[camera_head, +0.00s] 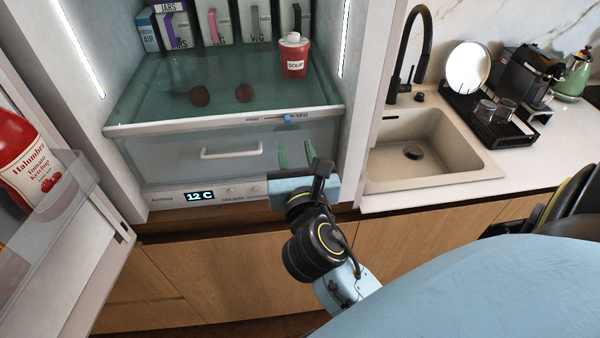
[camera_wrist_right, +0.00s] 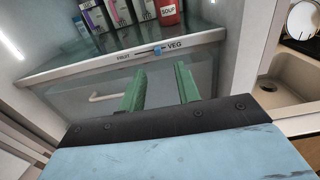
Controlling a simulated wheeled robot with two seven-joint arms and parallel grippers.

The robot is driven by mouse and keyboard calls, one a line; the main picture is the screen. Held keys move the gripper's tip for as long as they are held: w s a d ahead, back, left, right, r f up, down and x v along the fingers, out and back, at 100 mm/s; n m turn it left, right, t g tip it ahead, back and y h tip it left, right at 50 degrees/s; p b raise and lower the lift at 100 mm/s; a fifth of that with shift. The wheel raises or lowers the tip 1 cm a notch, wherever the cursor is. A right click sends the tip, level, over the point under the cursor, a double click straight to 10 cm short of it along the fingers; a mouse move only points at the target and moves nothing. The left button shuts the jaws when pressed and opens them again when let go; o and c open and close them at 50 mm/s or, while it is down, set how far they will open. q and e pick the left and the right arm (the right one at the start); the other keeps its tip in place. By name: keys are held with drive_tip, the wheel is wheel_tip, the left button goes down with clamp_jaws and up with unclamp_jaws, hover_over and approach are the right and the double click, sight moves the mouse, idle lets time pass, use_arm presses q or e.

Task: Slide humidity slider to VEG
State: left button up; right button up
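The humidity slider is a small blue knob (camera_head: 288,117) on the white front edge of the fridge shelf, above the drawer. It sits at the right end of its track, right beside the VEG label; the FRUIT label is at the left end. The knob also shows in the right wrist view (camera_wrist_right: 158,50). My right gripper (camera_head: 297,152) has its two green fingers apart with nothing between them. It is in front of the drawer, below the knob and apart from it. In the right wrist view the fingers (camera_wrist_right: 158,78) point toward the knob. My left gripper is not in view.
The drawer has a white handle (camera_head: 231,152). The open fridge door with a ketchup bottle (camera_head: 28,165) is at left. A sink (camera_head: 420,145) is at right.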

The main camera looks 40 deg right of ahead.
drive_tip(key=v, duration=0.5)
drive_tip(key=shift+b, duration=0.4)
